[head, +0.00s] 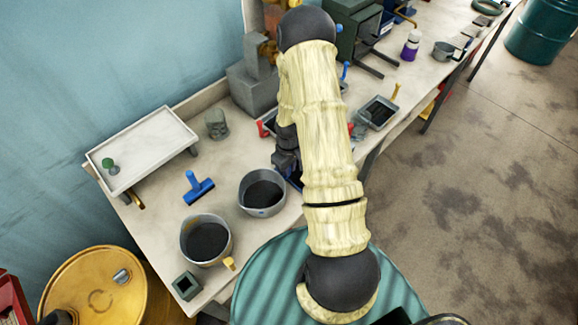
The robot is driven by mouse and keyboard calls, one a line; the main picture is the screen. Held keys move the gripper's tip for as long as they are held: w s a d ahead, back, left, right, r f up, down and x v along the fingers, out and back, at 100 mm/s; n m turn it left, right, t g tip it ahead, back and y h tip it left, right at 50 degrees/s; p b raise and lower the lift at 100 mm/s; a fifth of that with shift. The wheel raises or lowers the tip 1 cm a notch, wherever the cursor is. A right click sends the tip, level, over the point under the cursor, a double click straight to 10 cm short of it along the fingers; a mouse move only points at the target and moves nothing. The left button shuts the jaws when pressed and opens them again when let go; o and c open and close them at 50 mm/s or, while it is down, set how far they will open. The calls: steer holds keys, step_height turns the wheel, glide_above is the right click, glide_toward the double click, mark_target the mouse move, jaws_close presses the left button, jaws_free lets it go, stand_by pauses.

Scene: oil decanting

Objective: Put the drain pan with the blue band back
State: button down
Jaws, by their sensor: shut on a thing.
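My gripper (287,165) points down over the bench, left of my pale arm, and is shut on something. Just below it a dark piece with a blue edge (296,181) shows, mostly hidden by my arm. It looks like part of the drain pan with the blue band, but its shape and the grip itself are hidden. I cannot tell whether it touches the bench. A round grey pan (263,193) with dark contents stands close to its left. A square dark pan (378,113) with a yellow handle lies to the right of my arm.
Another round pan (206,241) with a yellow tab stands near the front edge. A blue T-shaped tool (198,188), a grey jar (216,123) and a white tray (143,148) are farther left. A yellow drum (97,290) and a green ribbed drum top (262,282) stand before the bench.

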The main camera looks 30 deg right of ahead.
steer(key=shift+f, duration=0.15)
steer(key=shift+f, duration=0.15)
steer(key=c, duration=1.4)
jaws_free()
step_height(320, 180, up, 12)
steer(key=b, duration=0.3)
steer(key=shift+d, duration=0.1)
steer(key=shift+r, duration=0.25)
